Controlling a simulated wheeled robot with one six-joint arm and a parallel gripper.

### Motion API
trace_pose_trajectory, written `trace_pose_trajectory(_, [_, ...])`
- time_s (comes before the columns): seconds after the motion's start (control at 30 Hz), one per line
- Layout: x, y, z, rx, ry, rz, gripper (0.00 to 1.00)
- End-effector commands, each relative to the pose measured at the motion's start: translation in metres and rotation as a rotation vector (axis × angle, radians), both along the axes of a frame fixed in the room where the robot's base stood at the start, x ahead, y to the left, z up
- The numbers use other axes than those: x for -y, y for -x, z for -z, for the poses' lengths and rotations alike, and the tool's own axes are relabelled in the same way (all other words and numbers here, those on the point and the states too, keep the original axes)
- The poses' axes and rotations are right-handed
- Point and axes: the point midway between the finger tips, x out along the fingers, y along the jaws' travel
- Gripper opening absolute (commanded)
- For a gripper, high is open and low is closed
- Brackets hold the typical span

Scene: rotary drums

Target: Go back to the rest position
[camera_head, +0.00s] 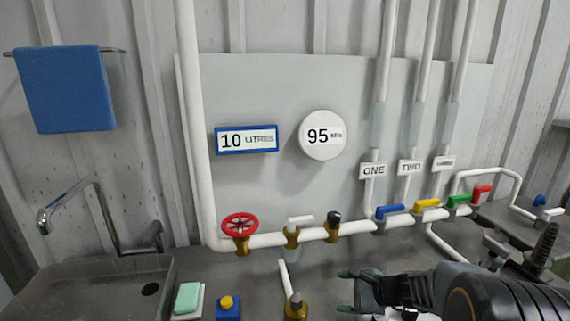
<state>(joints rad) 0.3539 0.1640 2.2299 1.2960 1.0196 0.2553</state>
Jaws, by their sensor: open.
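My gripper (347,292) is at the lower middle right, with its dark arm coming in from the right edge. Its two fingers with green tips point left and stand apart, with nothing seen between them. It is in front of the white pipe (268,240), below the coloured valve handles and right of a brass fitting (296,307). I cannot tell its height above the grey counter.
Along the pipe are a red handwheel (240,224) and blue (390,210), yellow (427,203), green (459,199) and red (481,190) handles. A sink (90,285), green soap (188,297) and blue button box (228,308) are left.

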Motion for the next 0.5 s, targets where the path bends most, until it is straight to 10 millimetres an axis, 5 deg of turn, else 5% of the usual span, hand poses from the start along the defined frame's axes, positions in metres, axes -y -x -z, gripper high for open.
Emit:
trace_pose_trajectory(0.3, [-0.003, 0.106, 0.006, 0.144, 0.677, -0.723, 0.75])
trace_pose_trajectory(0.5, [0.017, 0.144, -0.013, 0.258, 1.062, -1.087, 0.75])
